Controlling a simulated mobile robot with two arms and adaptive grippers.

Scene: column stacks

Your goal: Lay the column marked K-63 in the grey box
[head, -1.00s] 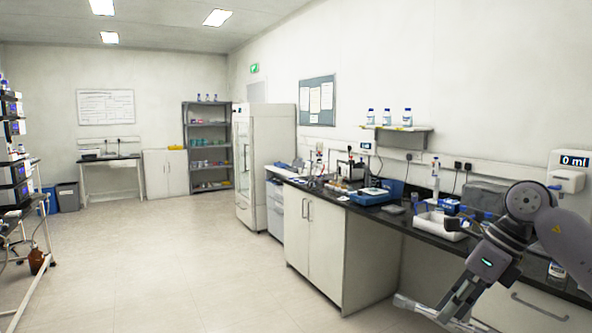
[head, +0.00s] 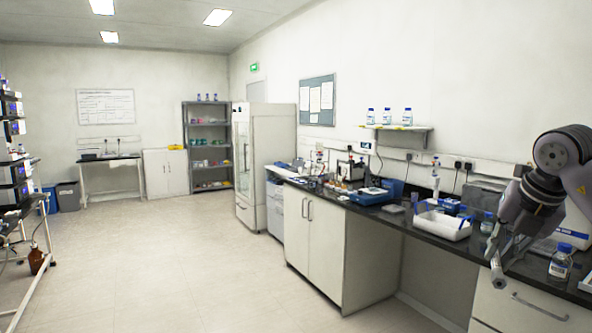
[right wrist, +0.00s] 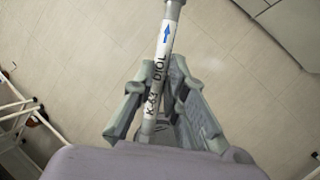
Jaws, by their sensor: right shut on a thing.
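My right gripper (head: 508,243) is at the right of the head view, in front of the bench. It is shut on a slim column (right wrist: 160,68), whose white label reads K-63 DIOL with a blue arrow. In the right wrist view the column lies lengthwise between the fingers, over the floor. In the head view its grey end (head: 497,272) sticks out below the gripper. A grey box-like thing (head: 484,196) stands at the back of the bench, partly hidden by my arm; I cannot tell if it is the task's grey box. My left gripper is not in view.
A white handled tub (head: 443,228) stands on the black bench (head: 400,222). Blue-capped bottles (head: 560,265) stand near my gripper. A blue tray (head: 371,197) and small equipment lie farther along. The floor (head: 200,270) to the left is open.

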